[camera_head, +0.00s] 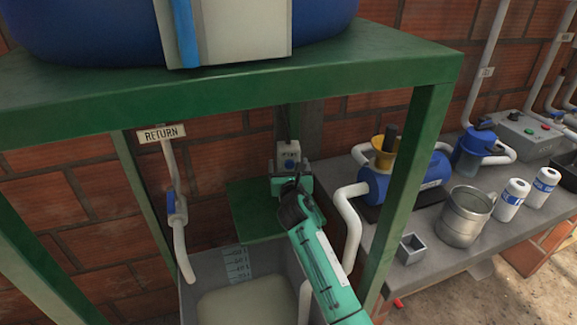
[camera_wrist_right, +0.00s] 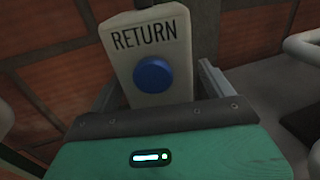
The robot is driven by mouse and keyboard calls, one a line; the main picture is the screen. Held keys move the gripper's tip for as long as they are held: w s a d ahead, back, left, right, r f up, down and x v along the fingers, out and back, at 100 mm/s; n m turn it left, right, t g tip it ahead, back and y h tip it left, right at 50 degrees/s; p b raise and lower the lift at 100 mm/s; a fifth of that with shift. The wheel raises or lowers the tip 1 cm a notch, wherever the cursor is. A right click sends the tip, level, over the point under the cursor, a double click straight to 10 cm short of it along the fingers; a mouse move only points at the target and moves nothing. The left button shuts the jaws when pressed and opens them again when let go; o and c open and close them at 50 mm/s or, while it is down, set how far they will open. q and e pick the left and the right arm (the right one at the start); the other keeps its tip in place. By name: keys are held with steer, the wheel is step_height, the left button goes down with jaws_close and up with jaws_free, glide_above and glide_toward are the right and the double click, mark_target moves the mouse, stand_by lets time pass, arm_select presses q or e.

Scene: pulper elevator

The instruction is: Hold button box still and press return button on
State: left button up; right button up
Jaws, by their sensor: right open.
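In the right wrist view the button box (camera_wrist_right: 122,62) carries the word RETURN and a round blue button (camera_wrist_right: 153,75). My right gripper (camera_head: 290,168) is at the box, pointing at its front. In the right wrist view its two fingers stand apart, one on each side of the lower box. The gripper is open; I cannot tell whether a finger touches the box. My left gripper is in neither view.
A green frame (camera_head: 230,85) with a blue tank (camera_head: 90,30) on top stands around my right arm. A RETURN sign (camera_head: 161,133) hangs on a pipe at left. A grey basin (camera_head: 205,268) lies below. At right, a bench holds a metal pot (camera_head: 464,218) and white bottles (camera_head: 512,199).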

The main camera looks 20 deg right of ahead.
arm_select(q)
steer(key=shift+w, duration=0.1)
arm_select(e)
steer(key=shift+w, duration=0.2)
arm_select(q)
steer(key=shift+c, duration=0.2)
arm_select(e)
steer(key=c, duration=1.3)
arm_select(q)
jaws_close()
arm_select(e)
steer(key=shift+o, duration=0.2)
stand_by(2.1)
